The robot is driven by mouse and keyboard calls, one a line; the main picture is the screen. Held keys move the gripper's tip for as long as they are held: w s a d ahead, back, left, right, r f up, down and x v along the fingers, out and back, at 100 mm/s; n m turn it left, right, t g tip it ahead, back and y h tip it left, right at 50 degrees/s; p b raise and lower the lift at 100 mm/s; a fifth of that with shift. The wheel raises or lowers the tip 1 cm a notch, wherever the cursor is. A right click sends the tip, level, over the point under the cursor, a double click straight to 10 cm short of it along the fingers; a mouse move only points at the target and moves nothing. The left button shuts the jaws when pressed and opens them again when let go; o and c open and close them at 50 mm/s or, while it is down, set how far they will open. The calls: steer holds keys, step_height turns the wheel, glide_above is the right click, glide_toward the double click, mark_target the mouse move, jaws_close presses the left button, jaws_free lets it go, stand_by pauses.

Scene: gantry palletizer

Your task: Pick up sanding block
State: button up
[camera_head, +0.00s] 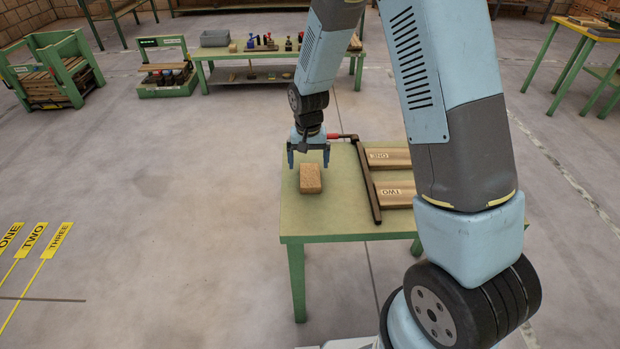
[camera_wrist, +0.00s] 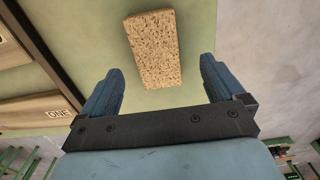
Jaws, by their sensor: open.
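The sanding block (camera_head: 310,179) is a tan, speckled rectangular block lying on the green table (camera_head: 335,228), near its left side. My gripper (camera_head: 308,163) is open and empty, pointing down just above and behind the block in the head view. In the wrist view the sanding block (camera_wrist: 153,48) lies ahead of my two blue fingers (camera_wrist: 160,80), roughly centred between them and slightly tilted. The fingers are apart from the block, and nothing is between them.
A dark bar clamp (camera_head: 368,185) with a red handle lies right of the block. Two wooden boards labelled ONE (camera_head: 388,157) and TWO (camera_head: 393,193) lie beyond it. A bench with small items (camera_head: 270,50) stands behind. The floor at left is mostly clear.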

mark_target(310, 174)
steer(key=shift+w+d+f, duration=0.1)
steer(key=shift+f, duration=1.15)
steer(key=shift+d+f, duration=0.1)
steer(key=shift+f, duration=1.1)
steer(key=c, duration=1.2)
steer(key=r, duration=0.3)
steer(key=shift+s+r, duration=0.25)
steer(key=shift+r, duration=0.15)
steer(key=s+d+r, duration=0.1)
steer(key=s+r, duration=0.2)
steer(key=s, duration=0.1)
steer(key=s+d+r, duration=0.1)
steer(key=s+r, duration=0.2)
steer(key=s, duration=0.1)
steer(key=s+d+r, duration=0.1)
steer(key=s+r, duration=0.2)
steer(key=s, duration=0.2)
steer(key=shift+d+r, duration=0.1)
steer(key=shift+d, duration=0.3)
